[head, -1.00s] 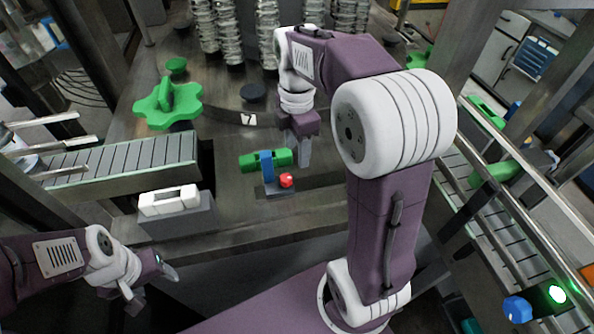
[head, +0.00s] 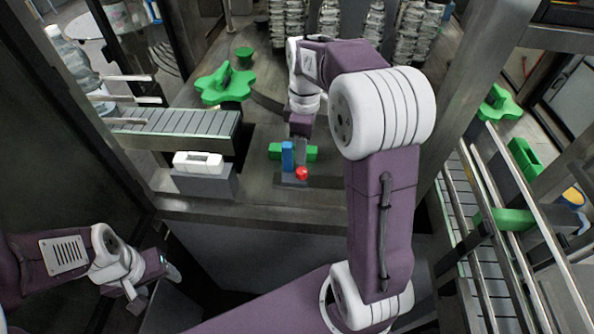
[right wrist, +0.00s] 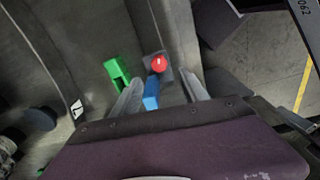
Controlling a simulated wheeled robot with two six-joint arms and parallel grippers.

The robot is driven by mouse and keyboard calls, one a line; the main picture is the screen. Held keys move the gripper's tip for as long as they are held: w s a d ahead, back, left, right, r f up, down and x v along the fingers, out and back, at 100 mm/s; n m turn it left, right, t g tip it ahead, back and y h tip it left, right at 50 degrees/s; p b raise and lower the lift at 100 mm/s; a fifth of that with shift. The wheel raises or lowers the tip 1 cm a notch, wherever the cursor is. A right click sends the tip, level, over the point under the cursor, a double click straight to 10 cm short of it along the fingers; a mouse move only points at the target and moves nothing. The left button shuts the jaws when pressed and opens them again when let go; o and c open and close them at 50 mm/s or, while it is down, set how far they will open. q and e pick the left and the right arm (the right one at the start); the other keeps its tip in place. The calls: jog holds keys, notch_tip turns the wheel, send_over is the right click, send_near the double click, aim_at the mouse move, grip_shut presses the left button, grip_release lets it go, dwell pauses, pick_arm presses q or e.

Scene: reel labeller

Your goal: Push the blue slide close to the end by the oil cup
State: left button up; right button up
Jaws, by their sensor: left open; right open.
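The blue slide (head: 288,157) is a small upright block on a grey base, in front of a green bar. A red round part (head: 302,173), possibly the oil cup, sits on the same base, a little to its right and nearer me. In the right wrist view the blue slide (right wrist: 151,96) shows between the fingers of my open right gripper (right wrist: 161,97), with the red part (right wrist: 158,63) beyond it. In the head view my right gripper (head: 302,148) is just right of the slide; contact cannot be told. My left gripper (head: 152,288) is open and empty at the lower left.
The green bar (head: 312,153) stands close behind the slide. A white box (head: 198,162) on a grey block and a slatted conveyor (head: 190,121) lie to the left. Another conveyor with rails (head: 470,220) runs along the right.

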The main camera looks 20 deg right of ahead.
aim_at(302, 171)
jog(key=shift+w+f+g, duration=0.3)
jog(key=shift+w+f, duration=0.25)
jog(key=shift+f, duration=0.2)
jog(key=f, duration=0.7)
jog(key=shift+s+d+f+p, duration=0.1)
jog(key=shift+s+p, duration=0.2)
jog(key=shift+s, duration=0.05)
jog(key=shift+w+f, duration=0.2)
jog(key=shift+f, duration=0.15)
jog(key=shift+s, duration=0.15)
jog(key=c, duration=0.5)
grip_shut()
